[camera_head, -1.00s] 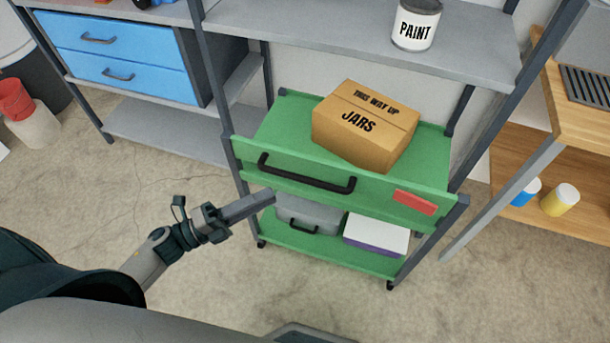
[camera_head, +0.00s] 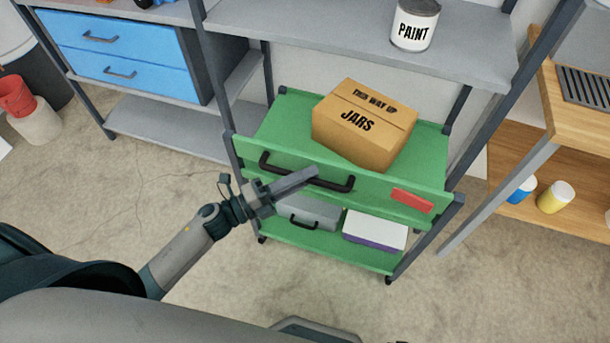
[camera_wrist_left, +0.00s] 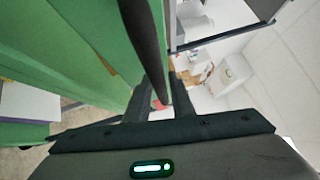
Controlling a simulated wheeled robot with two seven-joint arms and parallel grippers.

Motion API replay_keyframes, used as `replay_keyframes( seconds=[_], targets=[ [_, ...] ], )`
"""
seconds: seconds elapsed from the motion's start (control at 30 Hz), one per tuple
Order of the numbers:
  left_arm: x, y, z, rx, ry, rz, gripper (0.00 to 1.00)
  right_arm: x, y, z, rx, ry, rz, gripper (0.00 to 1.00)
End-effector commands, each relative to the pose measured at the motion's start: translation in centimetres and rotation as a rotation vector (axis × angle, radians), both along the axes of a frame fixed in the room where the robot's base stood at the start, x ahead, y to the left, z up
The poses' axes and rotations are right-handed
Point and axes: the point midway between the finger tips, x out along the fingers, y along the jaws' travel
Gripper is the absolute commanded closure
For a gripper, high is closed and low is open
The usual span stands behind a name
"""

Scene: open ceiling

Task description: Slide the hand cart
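The green hand cart (camera_head: 300,155) stands under the grey shelf and has a black bar handle (camera_head: 338,184) on its near side. A cardboard box marked JARS (camera_head: 362,125) sits on its top tray. My left gripper (camera_head: 312,174) is at the handle, its fingers overlapping the bar in the head view. In the left wrist view the black handle (camera_wrist_left: 146,40) runs down between the spread fingers of my left gripper (camera_wrist_left: 158,85), with gaps beside it. The cart's green panel (camera_wrist_left: 60,40) is to the left there. My right gripper is not in view.
A grey case (camera_head: 312,212) and a white-and-purple box (camera_head: 375,230) lie on the cart's lower tray. A paint can (camera_head: 415,25) stands on the shelf above. Blue drawers (camera_head: 120,70) are at left, a wooden shelf unit (camera_head: 530,150) at right. The near floor is clear.

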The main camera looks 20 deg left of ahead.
Motion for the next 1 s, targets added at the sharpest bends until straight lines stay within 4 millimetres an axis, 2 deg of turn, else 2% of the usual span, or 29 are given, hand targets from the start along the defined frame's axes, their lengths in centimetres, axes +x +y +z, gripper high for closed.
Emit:
replay_keyframes(
  seconds=[0.1, 0.2, 0.57, 0.77, 1.0],
  targets=[
    [0.0, 0.0, 0.0, 0.0, 0.0, 0.0, 0.78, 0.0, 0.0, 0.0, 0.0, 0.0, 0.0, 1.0],
    [0.0, 0.0, 0.0, 0.0, 0.0, 0.0, 1.0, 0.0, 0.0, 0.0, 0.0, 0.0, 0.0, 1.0],
    [0.5, 0.0, 0.0, 0.001, -0.001, 0.0, 1.0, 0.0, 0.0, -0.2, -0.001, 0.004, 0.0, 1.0],
    [2.6, -0.1, -0.1, 0.001, -0.003, -0.001, 1.0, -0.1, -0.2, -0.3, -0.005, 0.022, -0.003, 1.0],
    [7.5, -0.2, -0.1, 0.002, -0.005, 0.002, 1.0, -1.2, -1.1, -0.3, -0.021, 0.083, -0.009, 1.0]
  ],
)
